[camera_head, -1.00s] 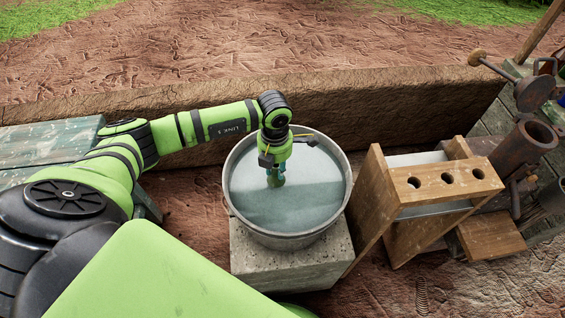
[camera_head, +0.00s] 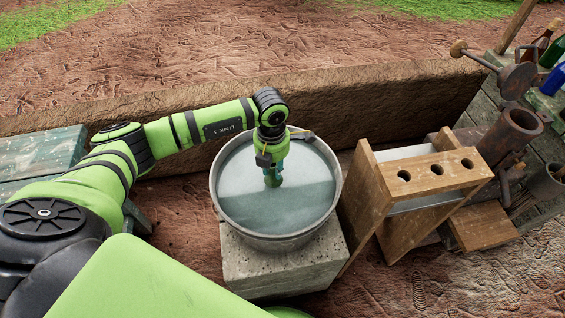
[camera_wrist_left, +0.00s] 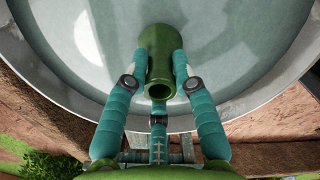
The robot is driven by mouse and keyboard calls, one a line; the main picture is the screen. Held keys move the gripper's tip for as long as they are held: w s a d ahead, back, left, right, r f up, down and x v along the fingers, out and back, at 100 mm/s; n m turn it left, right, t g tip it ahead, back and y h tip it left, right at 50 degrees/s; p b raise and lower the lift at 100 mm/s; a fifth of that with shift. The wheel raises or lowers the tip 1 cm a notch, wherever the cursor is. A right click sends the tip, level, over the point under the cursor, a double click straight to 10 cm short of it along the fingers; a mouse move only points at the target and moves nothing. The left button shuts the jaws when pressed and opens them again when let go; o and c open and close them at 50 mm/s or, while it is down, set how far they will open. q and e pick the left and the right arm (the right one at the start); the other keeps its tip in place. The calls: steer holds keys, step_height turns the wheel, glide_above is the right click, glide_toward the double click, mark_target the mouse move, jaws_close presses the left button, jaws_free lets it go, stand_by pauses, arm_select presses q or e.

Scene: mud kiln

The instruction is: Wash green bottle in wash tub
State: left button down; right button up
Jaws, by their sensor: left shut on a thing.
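The wash tub (camera_head: 300,226) is a round grey metal tub filled with water, standing on a stone block. My left gripper (camera_head: 273,177) points down over the water inside the tub's rim. In the left wrist view my left gripper (camera_wrist_left: 161,72) has its teal fingers shut on the green bottle (camera_wrist_left: 158,45), with the bottle's open mouth toward the camera. In the head view the bottle shows only as a small green bit (camera_head: 273,183) below the fingers, at the water. How deep it sits in the water is unclear. My right gripper is not in view.
A wooden rack (camera_head: 437,172) with holes in its top board stands right of the tub. A metal grinder-like tool (camera_head: 513,130) and a blue bottle (camera_head: 555,78) are farther right. A low earth wall (camera_head: 360,105) runs behind the tub. A greenish bench (camera_head: 40,150) is at left.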

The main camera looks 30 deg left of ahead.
arm_select(q)
steer(key=shift+s+a, duration=0.65)
steer(key=shift+a, duration=0.25)
steer(key=shift+w+d+f+b, duration=0.1)
steer(key=shift+w+d+b, duration=0.45)
steer(key=shift+w+d, duration=0.3)
steer(key=shift+w+d+b, duration=0.5)
steer(key=shift+w+d, duration=0.1)
steer(key=shift+d, duration=0.45)
steer(key=shift+s+a+p, duration=0.25)
steer(key=shift+s+a, duration=0.5)
steer(key=shift+a, duration=0.2)
steer(key=shift+s+a+p, duration=0.25)
steer(key=shift+s+a, duration=0.5)
steer(key=shift+a, duration=0.2)
steer(key=w+d+b, duration=0.1)
steer(key=d, duration=0.1)
steer(key=w+d+b, duration=0.1)
steer(key=w+d, duration=0.1)
steer(key=shift+w+d, duration=0.1)
steer(key=shift+w+d+b, duration=0.25)
steer(key=shift+d+b, duration=0.05)
steer(key=shift+b, duration=0.05)
